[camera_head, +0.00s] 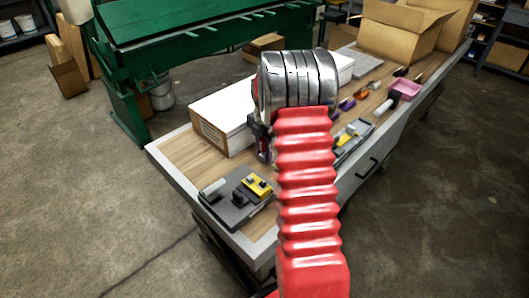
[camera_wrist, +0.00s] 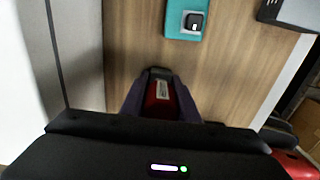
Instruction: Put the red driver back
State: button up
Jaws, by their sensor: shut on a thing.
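The red driver (camera_wrist: 153,108) is between the two dark fingers of my gripper (camera_wrist: 160,82) in the wrist view. The fingers are shut on it, and a pale label shows on its red body. I cannot tell whether it touches the wood top or is held just above it. A grey holder with a yellow block (camera_head: 258,185) stands at the bench's near end, and another grey and yellow piece (camera_head: 349,136) lies right of my arm. I cannot tell which place is the driver's.
The wood bench (camera_head: 178,155) holds a white-topped box (camera_head: 222,112) on the left. Small tools, a pink tray (camera_head: 405,89) and an open carton (camera_head: 398,35) lie farther back. A teal piece with a black knob (camera_wrist: 186,20) is ahead of my gripper. A green machine stands behind.

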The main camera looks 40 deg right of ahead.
jog(key=o, duration=1)
jog(key=shift+f, duration=0.1)
jog(key=shift+o, duration=0.2)
notch_tip(320, 180, up, 11)
jog(key=shift+r, duration=0.6)
